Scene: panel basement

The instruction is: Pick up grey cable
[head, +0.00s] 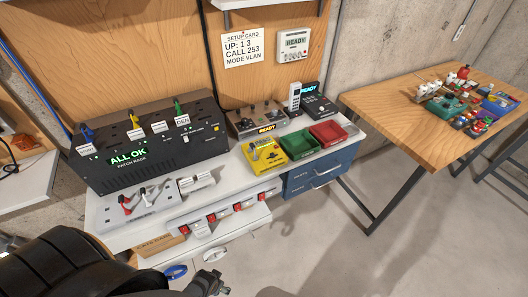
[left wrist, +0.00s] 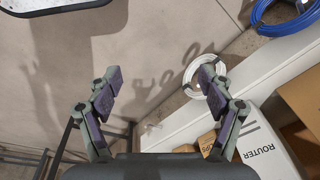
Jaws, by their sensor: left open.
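A pale grey-white cable coil (left wrist: 188,84) lies low down in the left wrist view, partly hidden behind the right-hand finger. It also shows in the head view (head: 214,254) below the bench. My left gripper (left wrist: 158,76) is open, with nothing between its fingers. The coil lies beyond the right-hand finger, off the middle of the gap; touching cannot be told. In the head view my left gripper (head: 207,284) is at the bottom edge, just below the coil. My right gripper is in neither view.
A blue cable coil (left wrist: 288,18) lies near the pale one. A white box marked ROUTER (left wrist: 262,150) and brown cartons (left wrist: 206,142) are close to the gripper. The bench bears a black patch rack (head: 150,150) reading ALL OK. Open floor (head: 310,255) is at right.

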